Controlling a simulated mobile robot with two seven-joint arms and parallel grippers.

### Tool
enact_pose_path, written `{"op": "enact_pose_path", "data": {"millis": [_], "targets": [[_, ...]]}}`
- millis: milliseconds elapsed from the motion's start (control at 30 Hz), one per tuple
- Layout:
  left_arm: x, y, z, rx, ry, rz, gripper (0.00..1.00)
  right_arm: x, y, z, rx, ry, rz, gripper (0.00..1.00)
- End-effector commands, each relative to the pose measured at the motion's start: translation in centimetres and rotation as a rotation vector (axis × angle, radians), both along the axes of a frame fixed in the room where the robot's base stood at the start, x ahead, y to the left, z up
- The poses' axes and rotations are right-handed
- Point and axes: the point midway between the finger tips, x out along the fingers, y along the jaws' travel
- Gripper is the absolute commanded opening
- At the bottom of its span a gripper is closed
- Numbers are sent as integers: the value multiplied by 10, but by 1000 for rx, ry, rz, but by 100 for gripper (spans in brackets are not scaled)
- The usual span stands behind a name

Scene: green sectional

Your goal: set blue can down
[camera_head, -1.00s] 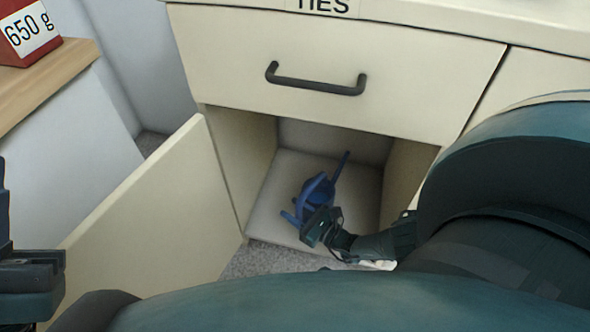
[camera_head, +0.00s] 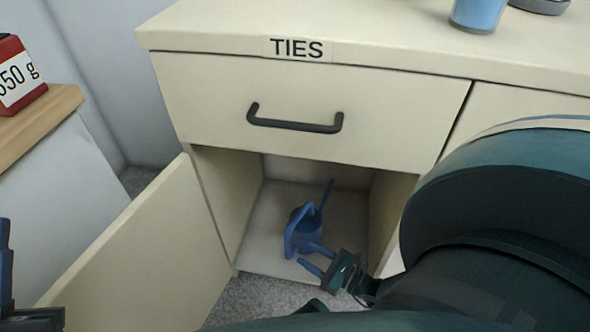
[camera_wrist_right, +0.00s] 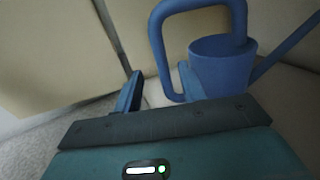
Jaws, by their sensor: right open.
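The blue can (camera_head: 308,235) is a small watering can with a loop handle and a long thin spout. It stands upright on the floor of the open cabinet compartment (camera_head: 262,235) under the drawer. My right gripper (camera_head: 307,255) is open and empty, just in front of the can, with its fingertips close to it; I cannot tell whether they touch. In the right wrist view the can (camera_wrist_right: 222,75) is just beyond the open fingers (camera_wrist_right: 160,85). My left gripper (camera_head: 8,285) shows only partly at the left edge.
The open cabinet door (camera_head: 135,250) stands to the left of the compartment. A closed drawer with a dark handle (camera_head: 295,124) is above it, under a label reading TIES. A blue cup (camera_head: 478,12) stands on the countertop. A red weight (camera_head: 20,78) sits on a wooden top at left.

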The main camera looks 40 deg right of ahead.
Motion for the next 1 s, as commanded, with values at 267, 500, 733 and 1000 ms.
{"op": "enact_pose_path", "data": {"millis": [267,500,733,1000], "targets": [[1,0,-4,-8,26,1,0,-23,-7,0,1,1,0,41],[0,0,-3,-9,22,1,0,-24,-7,0,0,0,0,41],[-1,0,-1,-8,15,-1,0,-23,-7,0,0,0,0,41],[5,4,10,1,81,22,0,-23,-7,26,0,-1,0,41]]}}
